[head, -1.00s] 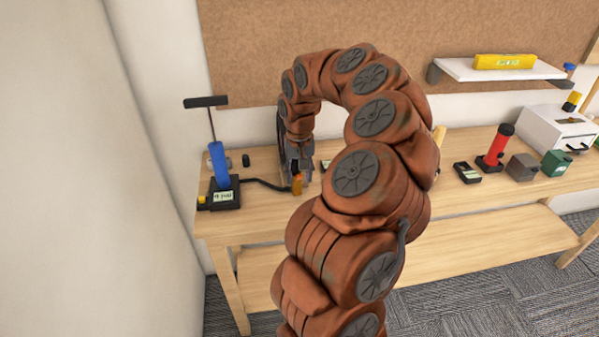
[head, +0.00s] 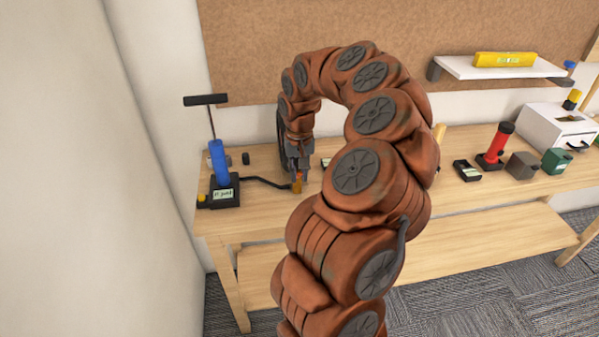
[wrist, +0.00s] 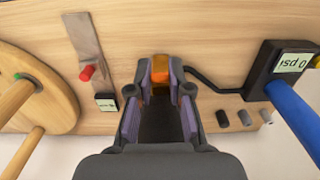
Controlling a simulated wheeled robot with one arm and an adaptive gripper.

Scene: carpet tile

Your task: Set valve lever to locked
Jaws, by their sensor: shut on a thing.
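The valve lever is a small orange piece (head: 297,184) low on the bench top at the end of a black hose (head: 262,182). In the wrist view the orange lever (wrist: 161,74) sits between my fingertips. My gripper (head: 299,174) points down and is shut on it; the fingers hide part of the lever and the valve body. The hose runs to a blue hand pump (head: 218,163) on a black base. The pump's gauge (wrist: 293,63) reads 0 psi, upside down in the wrist view. The lever's locked or unlocked marking cannot be read.
The pump's tall T-handle (head: 206,100) stands left of my gripper, near the wall. Small dark cylinders (wrist: 222,118) stand near the hose. A round wooden piece with pegs (wrist: 35,90) lies on the other side. A red torch-like object (head: 496,146) and boxes stand far right.

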